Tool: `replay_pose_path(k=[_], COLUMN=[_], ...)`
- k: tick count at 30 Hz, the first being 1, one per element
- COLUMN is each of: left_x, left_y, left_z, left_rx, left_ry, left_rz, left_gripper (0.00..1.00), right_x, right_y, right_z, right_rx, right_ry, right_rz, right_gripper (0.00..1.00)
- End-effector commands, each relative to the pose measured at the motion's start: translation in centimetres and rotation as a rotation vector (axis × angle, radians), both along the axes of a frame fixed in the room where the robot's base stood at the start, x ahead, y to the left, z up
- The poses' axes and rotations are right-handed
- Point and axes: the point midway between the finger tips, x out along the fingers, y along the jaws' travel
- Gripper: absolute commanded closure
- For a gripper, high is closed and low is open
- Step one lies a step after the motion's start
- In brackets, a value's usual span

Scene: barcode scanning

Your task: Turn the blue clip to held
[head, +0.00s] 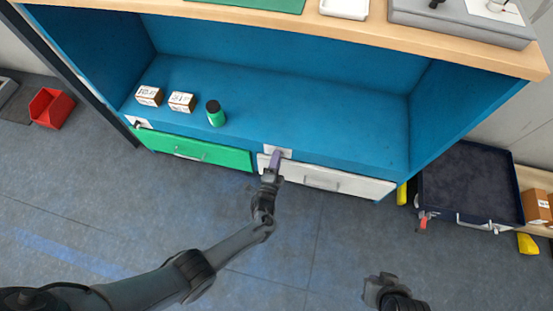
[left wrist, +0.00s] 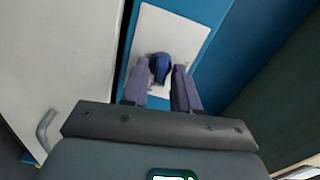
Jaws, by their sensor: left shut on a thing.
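The blue clip (left wrist: 160,66) shows in the left wrist view. It sits on a white plate (left wrist: 178,36) fixed to the blue cabinet front, above the white drawer (head: 325,178). My left gripper (head: 275,158) reaches this plate in the head view. In the left wrist view its two fingers stand on either side of the clip's lower part and are shut on it. The fingers hide part of the clip, and I cannot tell its setting. In the head view the clip is hidden behind the gripper. My right gripper (head: 379,288) is at the lower right, away from the cabinet.
Two small boxes (head: 149,95) (head: 182,102) and a green bottle (head: 215,113) stand on the blue shelf. A green drawer (head: 195,151) is left of the white drawer. A dark cart (head: 470,186) stands at right, a red bin (head: 52,107) at left. The floor in front is clear.

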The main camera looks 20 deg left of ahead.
Motion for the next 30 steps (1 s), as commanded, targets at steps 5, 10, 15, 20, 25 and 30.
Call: replay_pose_path(k=[5, 10, 15, 20, 25, 30], left_x=[0.00, -0.01, 0.01, 0.02, 0.03, 0.03], left_y=[0.03, 0.05, 0.04, 0.04, 0.02, 0.01], left_z=[0.07, 0.05, 0.06, 0.09, 0.12, 0.10], left_rx=[0.091, 0.138, 0.158, 0.161, 0.160, 0.159], left_ry=[0.009, 0.016, 0.018, 0.018, 0.017, 0.017], left_rz=[0.001, 0.001, 0.001, 0.002, 0.002, 0.002], left_gripper=[1.00, 1.00, 1.00, 1.00, 1.00, 0.62], right_x=[0.01, -0.01, -0.01, -0.02, -0.02, -0.02], right_y=[-0.01, -0.08, -0.20, -0.22, -0.21, -0.17], right_z=[0.05, 0.06, 0.05, 0.04, 0.05, 0.05], right_rx=[0.000, -0.004, -0.008, -0.010, -0.010, -0.007], right_ry=[0.000, 0.000, 0.000, 0.001, 0.001, 0.000], right_rz=[0.000, 0.002, 0.006, 0.006, 0.006, 0.005], right_gripper=[1.00, 1.00, 1.00, 1.00, 1.00, 1.00])
